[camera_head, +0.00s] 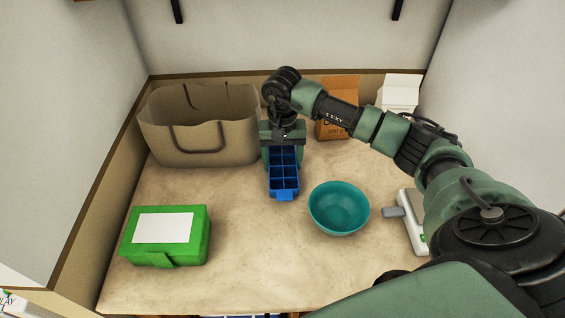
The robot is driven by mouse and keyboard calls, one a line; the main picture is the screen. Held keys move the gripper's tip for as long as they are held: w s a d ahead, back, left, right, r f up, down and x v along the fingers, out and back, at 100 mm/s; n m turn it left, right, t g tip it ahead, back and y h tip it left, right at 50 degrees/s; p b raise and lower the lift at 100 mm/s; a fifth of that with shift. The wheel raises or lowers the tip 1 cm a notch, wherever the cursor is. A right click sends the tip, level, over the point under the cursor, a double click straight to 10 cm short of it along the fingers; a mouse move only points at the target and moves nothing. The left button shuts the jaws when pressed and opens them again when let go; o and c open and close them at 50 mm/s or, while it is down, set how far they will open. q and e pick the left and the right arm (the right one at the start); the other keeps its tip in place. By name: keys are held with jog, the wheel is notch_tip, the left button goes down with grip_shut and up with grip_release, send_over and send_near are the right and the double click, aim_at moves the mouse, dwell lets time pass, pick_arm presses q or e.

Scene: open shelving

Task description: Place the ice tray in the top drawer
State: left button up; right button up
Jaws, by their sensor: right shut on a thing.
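The blue ice tray (285,183) is a narrow tray with two rows of square compartments. It is in the middle of the wooden top, its long side running away from me. My right gripper (283,147) is over its far end and shut on it; the fingers and that end of the tray are partly hidden. I cannot tell whether the tray touches the surface. My left gripper is not in view. No drawer can be made out in this view.
A teal bowl (339,208) stands right of the tray. A green box (166,236) with a white label is at the front left. A beige bag (200,125) is at the back left. A brown carton (338,108) and a white carton (400,92) stand at the back right. Walls enclose three sides.

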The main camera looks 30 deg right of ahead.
aim_at(282, 161)
jog(key=shift+r, duration=0.1)
jog(key=shift+a+r+b, duration=0.1)
jog(key=shift+r+b, duration=0.05)
jog(key=shift+b, duration=0.3)
notch_tip(282, 161, up, 10)
jog(key=r+b, duration=0.1)
jog(key=b, duration=0.1)
jog(key=s+a+b, duration=0.2)
jog(key=s+a, duration=0.3)
jog(key=s, duration=0.4)
jog(key=s+a+b, duration=0.2)
jog(key=s+a, duration=0.3)
jog(key=s, duration=0.3)
jog(key=a+f+n, duration=0.1)
jog(key=f+n, duration=0.1)
jog(key=w+a+f+n, duration=0.1)
jog(key=f+n, duration=0.1)
jog(key=a+f+n+p, duration=0.1)
jog(key=f, duration=0.2)
jog(key=shift+w+a+n, duration=0.15)
jog(key=shift+w+n, duration=0.2)
jog(key=shift+n, duration=0.05)
jog(key=shift+a+f+n, duration=0.15)
jog(key=shift+f+n, duration=0.15)
jog(key=shift+f, duration=0.15)
